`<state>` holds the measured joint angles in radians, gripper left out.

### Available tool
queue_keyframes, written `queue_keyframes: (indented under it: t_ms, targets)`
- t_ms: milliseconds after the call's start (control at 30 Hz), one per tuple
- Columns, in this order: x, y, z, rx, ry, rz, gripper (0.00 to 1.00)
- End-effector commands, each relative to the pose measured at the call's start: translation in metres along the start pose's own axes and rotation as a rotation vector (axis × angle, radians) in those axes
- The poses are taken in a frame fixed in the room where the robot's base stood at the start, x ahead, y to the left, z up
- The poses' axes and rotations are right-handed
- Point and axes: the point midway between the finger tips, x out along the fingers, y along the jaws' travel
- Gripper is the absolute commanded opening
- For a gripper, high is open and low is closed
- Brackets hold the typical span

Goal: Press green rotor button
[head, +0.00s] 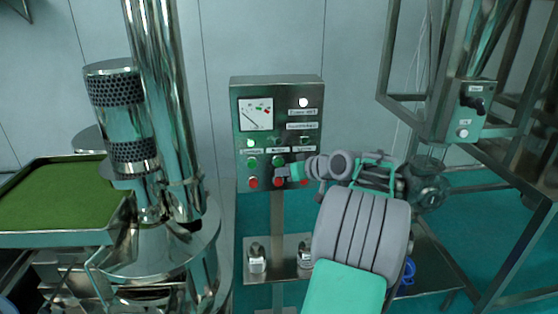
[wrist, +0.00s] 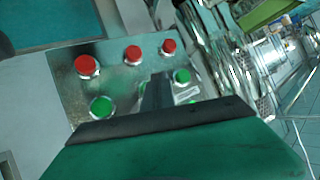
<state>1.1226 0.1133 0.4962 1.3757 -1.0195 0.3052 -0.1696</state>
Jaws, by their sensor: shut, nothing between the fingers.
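A grey control panel (head: 240,110) stands upright in the head view, with a row of green buttons above a row of red ones. The middle green button (head: 278,161) shows just above my gripper (head: 284,172). The labels over the columns are too small to read surely, so I cannot tell which is the rotor button. My gripper is shut and empty, its tip at the panel's middle column. In the wrist view, my gripper's fingertips (wrist: 157,88) cover the middle green button's place, between two visible green buttons (wrist: 102,107) (wrist: 182,76). Contact cannot be told.
Red buttons (wrist: 132,54) sit close beside the fingertips. A steel sieve machine (head: 170,110) and a green-filled tray (head: 55,195) stand left of the panel. A steel frame (head: 400,98) with a small switch box (head: 470,110) is at right. A shelf (head: 275,272) is below.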

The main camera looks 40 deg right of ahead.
Motion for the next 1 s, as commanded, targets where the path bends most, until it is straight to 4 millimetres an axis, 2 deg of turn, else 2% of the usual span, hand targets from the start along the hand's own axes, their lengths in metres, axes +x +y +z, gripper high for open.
queue_keyframes:
  t_ms: [200, 1000]
  targets:
    - [0.0098, 0.0065, -0.0069, 0.0, 0.0, -0.001, 0.0]
    - [0.0102, 0.0068, -0.0067, 0.0, 0.0, -0.001, 0.0]
